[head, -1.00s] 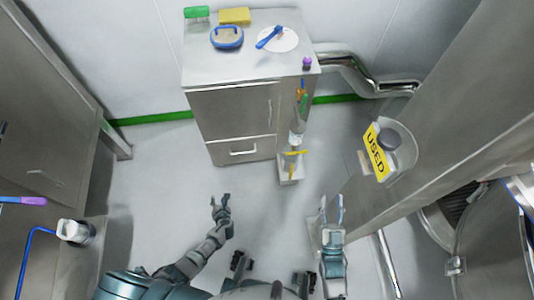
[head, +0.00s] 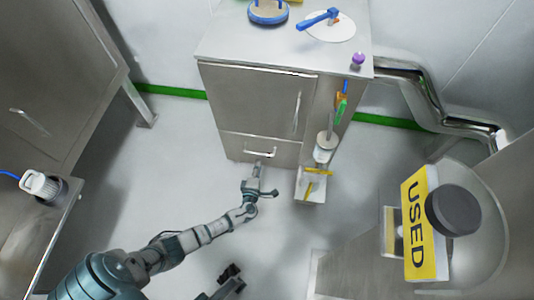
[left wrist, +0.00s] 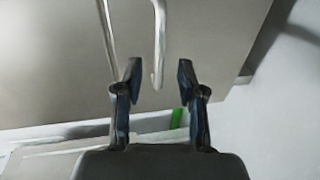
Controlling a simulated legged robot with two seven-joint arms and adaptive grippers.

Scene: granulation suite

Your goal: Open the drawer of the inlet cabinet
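The inlet cabinet (head: 262,95) is a steel cabinet with an upper door and a drawer (head: 238,146) below it. The drawer looks shut. Its bar handle (head: 262,153) is on the drawer front. My left gripper (head: 267,179) is open just in front of the drawer, close to the handle. In the left wrist view its two fingers (left wrist: 158,80) are spread and empty. A pale bar handle (left wrist: 158,40) shows there, its lower end appearing between the fingertips; I cannot tell if they touch.
A yellow USED sign (head: 418,225) is at the right. A steel pipe (head: 430,100) runs behind. A steel bench (head: 45,235) is at the left. The floor before the drawer is clear.

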